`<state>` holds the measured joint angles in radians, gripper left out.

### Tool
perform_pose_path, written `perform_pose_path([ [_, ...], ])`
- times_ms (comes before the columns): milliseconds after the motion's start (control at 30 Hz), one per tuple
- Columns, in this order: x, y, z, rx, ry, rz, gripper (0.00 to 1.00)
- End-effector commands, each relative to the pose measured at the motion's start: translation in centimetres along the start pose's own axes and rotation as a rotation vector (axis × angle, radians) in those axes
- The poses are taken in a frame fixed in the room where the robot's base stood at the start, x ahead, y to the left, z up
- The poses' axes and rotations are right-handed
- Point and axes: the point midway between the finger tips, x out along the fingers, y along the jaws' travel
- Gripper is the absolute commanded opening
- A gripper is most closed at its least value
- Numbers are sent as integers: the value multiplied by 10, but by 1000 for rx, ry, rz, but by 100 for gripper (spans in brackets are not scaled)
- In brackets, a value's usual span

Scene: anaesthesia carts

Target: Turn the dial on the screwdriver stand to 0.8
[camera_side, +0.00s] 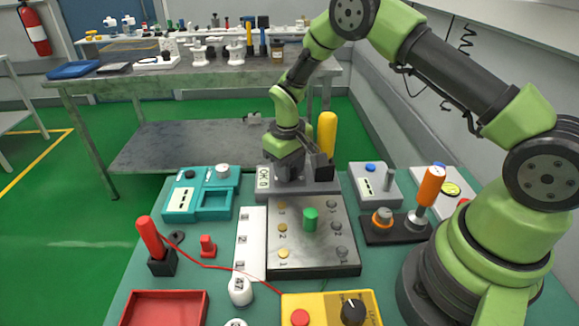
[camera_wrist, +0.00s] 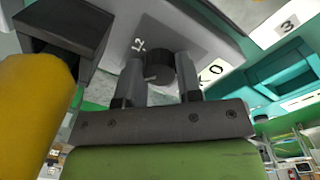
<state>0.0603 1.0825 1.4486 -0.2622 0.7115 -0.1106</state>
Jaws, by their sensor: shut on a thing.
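The screwdriver stand (camera_side: 300,187) is a grey box at the back of the bench, with a yellow-handled screwdriver (camera_side: 327,132) upright in a black holder. My gripper (camera_side: 289,172) points down over the stand, left of the yellow handle, and hides the dial there. In the wrist view the black round dial (camera_wrist: 160,68) sits between the two fingers of my gripper (camera_wrist: 158,76), which are shut on it. A pale mark shows low on the dial.
The yellow handle (camera_wrist: 35,110) and black holder (camera_wrist: 70,28) stand close to my gripper. A grey panel with a green knob (camera_side: 310,220) lies in front. A teal tray unit (camera_side: 178,205) is left; a grey box (camera_side: 374,183) and orange-handled screwdriver (camera_side: 430,187) are right.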

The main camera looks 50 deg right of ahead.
Motion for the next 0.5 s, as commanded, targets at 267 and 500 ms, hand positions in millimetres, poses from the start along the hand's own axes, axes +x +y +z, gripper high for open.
perform_pose_path([
  [267,0,0,0,-2,1,0,58],
  [500,-4,0,-1,-3,2,0,58],
])
